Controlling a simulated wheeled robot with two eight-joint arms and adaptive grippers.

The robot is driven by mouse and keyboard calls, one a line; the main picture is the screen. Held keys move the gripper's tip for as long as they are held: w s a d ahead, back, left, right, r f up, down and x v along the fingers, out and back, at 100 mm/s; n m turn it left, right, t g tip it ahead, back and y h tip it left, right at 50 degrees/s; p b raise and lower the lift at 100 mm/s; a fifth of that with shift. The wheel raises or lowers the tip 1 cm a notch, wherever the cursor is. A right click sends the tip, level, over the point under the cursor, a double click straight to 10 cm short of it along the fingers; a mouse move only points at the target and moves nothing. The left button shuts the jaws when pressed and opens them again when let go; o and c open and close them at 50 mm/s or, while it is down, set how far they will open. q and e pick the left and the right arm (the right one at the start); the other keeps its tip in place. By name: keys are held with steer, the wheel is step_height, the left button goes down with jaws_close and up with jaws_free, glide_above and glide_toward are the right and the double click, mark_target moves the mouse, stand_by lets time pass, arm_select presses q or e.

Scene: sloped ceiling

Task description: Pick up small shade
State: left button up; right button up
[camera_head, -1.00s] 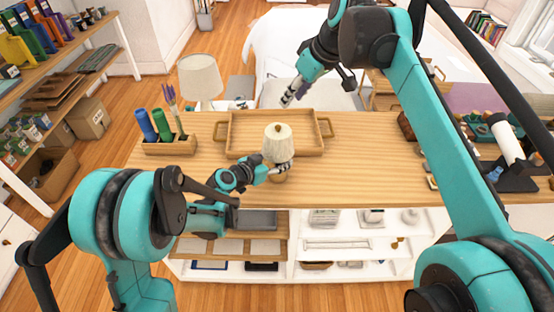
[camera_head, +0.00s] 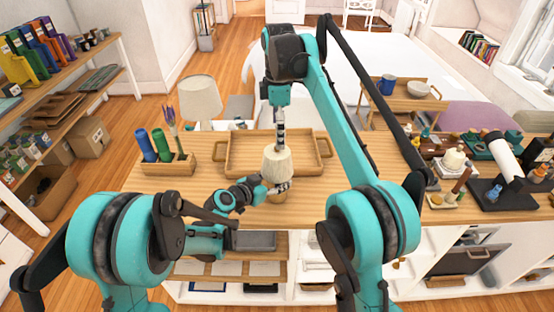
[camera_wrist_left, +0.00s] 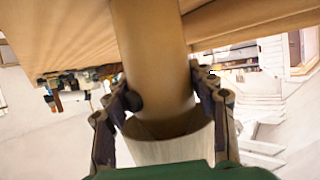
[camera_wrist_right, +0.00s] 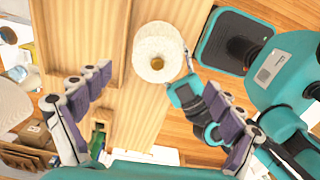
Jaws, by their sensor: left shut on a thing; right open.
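The small cream shade (camera_head: 277,165) sits on a small lamp with a wooden base (camera_head: 278,197), upright at the table's front edge. My left gripper (camera_head: 279,188) is shut on the lamp's wooden body just below the shade. In the left wrist view the fingers flank the wooden body (camera_wrist_left: 150,45). My right gripper (camera_head: 280,136) points down above the shade, open and empty. In the right wrist view the round shade (camera_wrist_right: 158,68) lies ahead of the open fingers (camera_wrist_right: 148,78), its gold knob at the centre. The shade is apart from the right fingers.
A wooden tray (camera_head: 228,150) with handles lies behind the lamp. A larger white-shaded lamp (camera_head: 198,98) stands behind the table at left. A wooden holder (camera_head: 165,168) with green and blue bottles is at left. Table space to the right of the tray is partly covered by my right arm.

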mark_target(277, 152)
step_height(277, 152, down, 6)
steer(key=shift+r, duration=0.1)
steer(key=f, duration=0.5)
steer(key=shift+w+a+f, duration=0.1)
steer(key=shift+a+f, duration=0.05)
steer(key=shift+a, duration=0.05)
steer(key=shift+c, duration=0.4)
steer(key=c, duration=0.8)
